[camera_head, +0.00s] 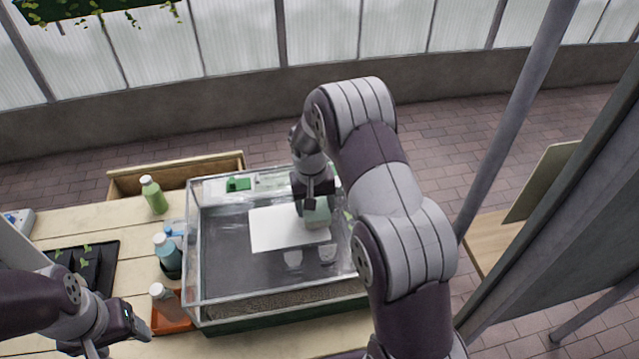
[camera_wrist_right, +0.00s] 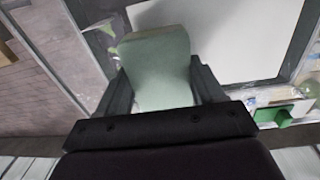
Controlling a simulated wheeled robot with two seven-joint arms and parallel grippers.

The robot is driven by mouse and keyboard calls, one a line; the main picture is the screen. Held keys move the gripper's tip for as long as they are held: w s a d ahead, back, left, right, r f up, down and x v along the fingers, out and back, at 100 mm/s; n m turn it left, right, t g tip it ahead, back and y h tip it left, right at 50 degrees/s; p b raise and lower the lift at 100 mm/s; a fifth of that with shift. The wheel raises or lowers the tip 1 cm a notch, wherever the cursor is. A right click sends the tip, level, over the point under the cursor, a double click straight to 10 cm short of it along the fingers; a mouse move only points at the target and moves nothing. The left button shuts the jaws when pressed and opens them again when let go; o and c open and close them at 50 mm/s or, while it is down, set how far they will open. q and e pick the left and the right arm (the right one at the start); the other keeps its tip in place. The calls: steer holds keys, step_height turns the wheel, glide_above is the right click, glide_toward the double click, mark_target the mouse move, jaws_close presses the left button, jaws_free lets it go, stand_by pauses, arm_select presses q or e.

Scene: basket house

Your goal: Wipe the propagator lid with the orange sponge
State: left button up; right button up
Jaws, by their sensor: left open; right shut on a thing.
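The propagator's clear lid (camera_head: 194,262) is a box-shaped cover over a dark tray in the middle of the head view. My right gripper (camera_head: 311,203) is shut on a pale green, sponge-like block (camera_head: 318,216) at the lid's right part. The block also fills the space between the fingers in the right wrist view (camera_wrist_right: 158,75). Whether it touches the lid, I cannot tell. I see no clearly orange sponge; an orange, tray-like item (camera_head: 172,326) lies left of the propagator. My left gripper (camera_head: 128,338) is open and empty at the lower left.
A white sheet (camera_head: 280,230) shows within the lid's outline. A green bottle (camera_head: 153,195), a blue bottle (camera_head: 167,252) and a pale bottle (camera_head: 164,300) stand left of the propagator. A black seedling tray (camera_head: 92,275) is farther left. A wooden box (camera_head: 175,173) is behind.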

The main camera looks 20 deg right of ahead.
steer(key=r+p, duration=0.1)
steer(key=a+r+p, duration=0.1)
steer(key=r, duration=0.1)
steer(key=shift+r, duration=0.3)
steer(key=shift+d+r+p, duration=0.15)
steer(key=shift+r+p, duration=0.4)
steer(key=shift+r, duration=0.05)
steer(key=shift+d+r+p, duration=0.15)
steer(key=shift+r+p, duration=0.35)
steer(key=shift+r, duration=0.1)
steer(key=shift+a, duration=0.15)
